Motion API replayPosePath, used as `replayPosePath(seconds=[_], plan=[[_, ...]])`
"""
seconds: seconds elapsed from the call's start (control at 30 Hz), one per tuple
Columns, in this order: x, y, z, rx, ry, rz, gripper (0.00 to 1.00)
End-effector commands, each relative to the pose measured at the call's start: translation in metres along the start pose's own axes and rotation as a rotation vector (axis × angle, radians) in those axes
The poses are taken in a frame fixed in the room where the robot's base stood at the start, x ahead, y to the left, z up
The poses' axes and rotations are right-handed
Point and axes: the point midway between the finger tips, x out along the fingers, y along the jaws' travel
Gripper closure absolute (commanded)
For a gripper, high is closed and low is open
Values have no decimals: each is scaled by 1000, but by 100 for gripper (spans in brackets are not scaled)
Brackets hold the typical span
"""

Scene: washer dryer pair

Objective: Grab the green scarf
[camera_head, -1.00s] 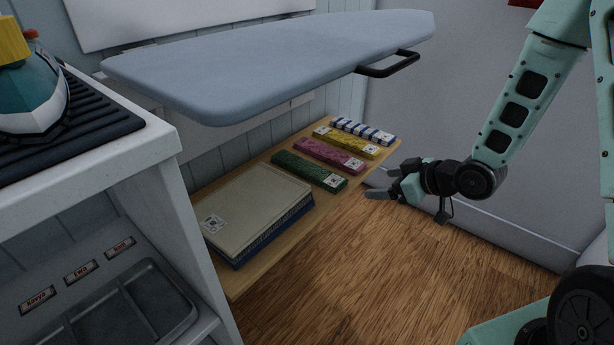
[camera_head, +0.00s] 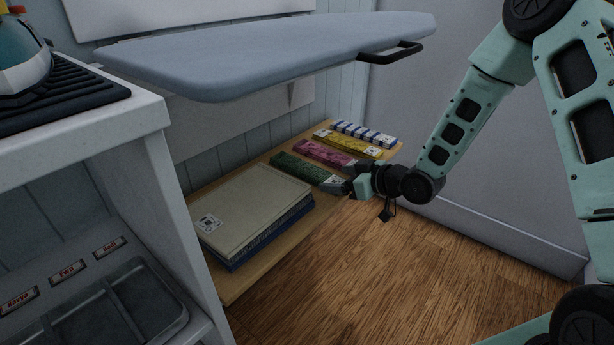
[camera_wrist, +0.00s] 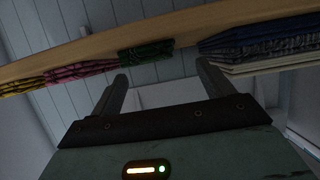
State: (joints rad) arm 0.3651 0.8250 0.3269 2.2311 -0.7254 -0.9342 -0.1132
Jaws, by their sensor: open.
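The folded green scarf (camera_head: 298,168) lies on a low wooden shelf, between the pink scarf and a stack of folded cloths. My gripper (camera_head: 342,184) is at the scarf's near right end, and its fingers partly cover that end. In the wrist view, the green scarf (camera_wrist: 147,52) shows end-on at the shelf edge. The open fingers of my gripper (camera_wrist: 161,82) point toward it, with empty space between them. I cannot tell whether a finger touches the scarf.
A pink scarf (camera_head: 322,153), a yellow scarf (camera_head: 350,144) and a blue-striped one (camera_head: 364,133) lie beyond it on the wooden shelf (camera_head: 232,290). A cream and blue cloth stack (camera_head: 255,210) lies nearer. The ironing board (camera_head: 270,55) overhangs the shelf. The floor (camera_head: 400,270) is clear.

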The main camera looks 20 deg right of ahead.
Motion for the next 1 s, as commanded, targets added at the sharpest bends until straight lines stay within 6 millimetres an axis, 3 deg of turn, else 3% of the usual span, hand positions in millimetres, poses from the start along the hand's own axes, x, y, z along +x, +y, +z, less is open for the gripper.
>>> replayPosePath(seconds=[0.4, 0.73, 0.9, 1.0], plan=[[48, 7, 2, 0, 1, 0, 20], [54, 7, -1, 1, 0, 0, 20], [54, 7, -1, 1, 0, 0, 67], [54, 7, -1, 1, 0, 1, 70]])
